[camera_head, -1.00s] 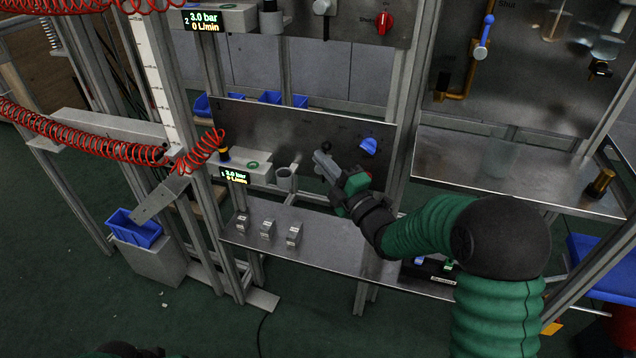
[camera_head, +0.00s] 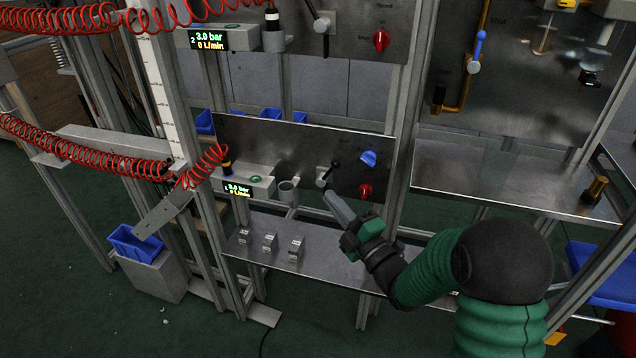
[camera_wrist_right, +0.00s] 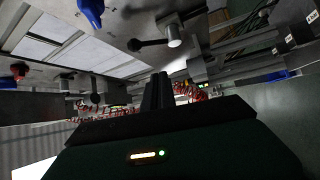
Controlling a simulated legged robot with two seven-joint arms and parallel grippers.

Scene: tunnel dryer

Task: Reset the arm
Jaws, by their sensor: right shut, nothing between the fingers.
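My right arm, green and black, comes in from the lower right in the head view. Its gripper (camera_head: 338,205) is shut and empty, its grey fingers pointing up and left, in front of the lower panel (camera_head: 285,145). The fingertips show just below a black-handled valve (camera_head: 325,175); I cannot tell if they touch anything. In the right wrist view the shut dark fingers (camera_wrist_right: 158,90) stand upright in the middle, with a black lever on a light knob (camera_wrist_right: 172,38) beyond them. My left gripper is not in view.
A blue knob (camera_head: 368,158) and a red knob (camera_head: 365,190) sit on the lower panel. Several small metal blocks (camera_head: 270,242) stand on the shelf (camera_head: 262,262) below. Red coiled hoses (camera_head: 80,140) hang at the left. A blue bin (camera_head: 135,243) stands lower left.

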